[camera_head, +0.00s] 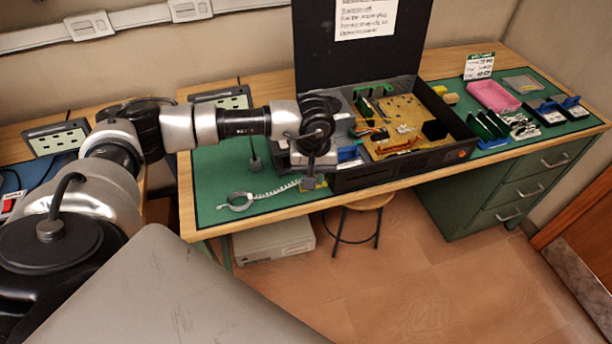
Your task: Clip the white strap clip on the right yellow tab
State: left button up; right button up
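My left gripper (281,173) is over the green bench mat, in front of the left side of the open computer case. A white strap loop (237,201) lies near the mat's front edge, to the left and below the gripper. The clip at the cord's end cannot be made out. A small yellow patch (319,187) shows at the bench edge just right of that fingertip; I cannot tell if it is a tab. My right gripper is not in view.
The black computer case (408,168) with its raised lid (342,50) stands right of the gripper. A pink tray (493,96) and several small parts lie farther right. A stool (362,205) stands below the front edge. Bare green mat (212,180) shows at the left.

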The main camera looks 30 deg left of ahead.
pick_arm(q)
jog(key=w+a+f+n, duration=0.1)
jog(key=a+f, duration=0.1)
jog(key=w+a+f+n, duration=0.1)
jog(key=a+f, duration=0.1)
jog(key=w+a+f+n, duration=0.1)
jog(key=w+a, duration=0.1)
jog(key=shift+w+a+f+b, duration=0.1)
jog(key=shift+a+f+b, duration=0.15)
jog(key=shift+f+b, duration=0.15)
jog(key=shift+f+n, duration=0.15)
jog(key=shift+n, duration=0.15)
jog(key=shift+f, duration=0.2)
jog(key=shift+f+b, duration=0.75)
jog(key=shift+f, duration=0.05)
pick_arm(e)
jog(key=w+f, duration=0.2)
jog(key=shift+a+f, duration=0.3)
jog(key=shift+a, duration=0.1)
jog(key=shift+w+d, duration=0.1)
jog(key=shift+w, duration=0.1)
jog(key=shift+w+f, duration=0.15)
pick_arm(q)
jog(key=shift+f, duration=0.15)
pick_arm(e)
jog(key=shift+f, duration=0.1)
